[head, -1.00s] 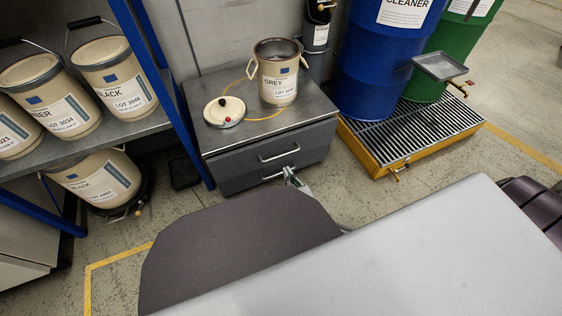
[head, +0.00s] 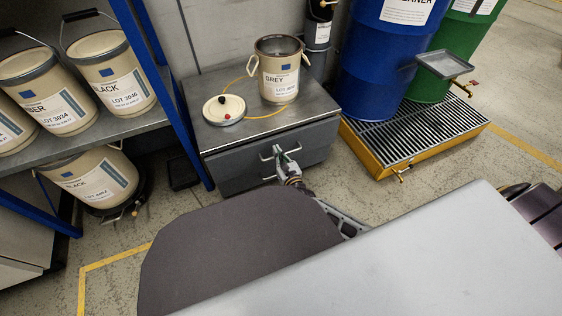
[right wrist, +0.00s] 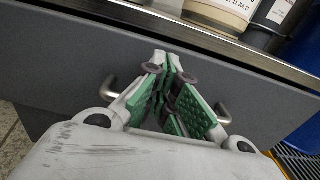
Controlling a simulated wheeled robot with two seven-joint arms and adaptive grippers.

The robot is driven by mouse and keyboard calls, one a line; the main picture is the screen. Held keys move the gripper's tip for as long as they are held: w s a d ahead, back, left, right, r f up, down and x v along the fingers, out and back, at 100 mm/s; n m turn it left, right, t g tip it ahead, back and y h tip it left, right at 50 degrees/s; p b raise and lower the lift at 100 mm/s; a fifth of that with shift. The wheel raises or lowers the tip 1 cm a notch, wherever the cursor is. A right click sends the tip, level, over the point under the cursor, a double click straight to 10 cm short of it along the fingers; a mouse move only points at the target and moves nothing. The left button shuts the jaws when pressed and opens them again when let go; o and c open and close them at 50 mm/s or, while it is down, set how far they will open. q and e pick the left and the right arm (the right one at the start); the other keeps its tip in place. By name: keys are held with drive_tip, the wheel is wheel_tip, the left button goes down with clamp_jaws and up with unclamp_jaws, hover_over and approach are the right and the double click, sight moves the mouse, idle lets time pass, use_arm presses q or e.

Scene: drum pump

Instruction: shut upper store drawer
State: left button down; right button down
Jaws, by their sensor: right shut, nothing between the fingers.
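The upper store drawer (head: 240,161) is a grey front with a bar handle (head: 265,156), under the steel top of a low cabinet. In the right wrist view the green-padded fingers (right wrist: 170,75) point at the drawer front (right wrist: 70,60), between the two handle ends (right wrist: 108,88). The fingers hide the handle's middle; contact is unclear. My left gripper is out of view.
A blue rack post (head: 180,125) stands close on the left. A yellow grated drum pallet (head: 410,140) is at the right. Open floor lies before the cabinet.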

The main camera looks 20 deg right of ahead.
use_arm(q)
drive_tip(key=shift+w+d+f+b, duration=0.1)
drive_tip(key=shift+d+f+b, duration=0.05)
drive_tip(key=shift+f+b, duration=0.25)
use_arm(e)
drive_tip(key=shift+w+a, duration=0.1)
drive_tip(key=shift+w, duration=1.2)
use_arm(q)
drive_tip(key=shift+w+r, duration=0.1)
use_arm(e)
drive_tip(key=shift+r, duration=0.1)
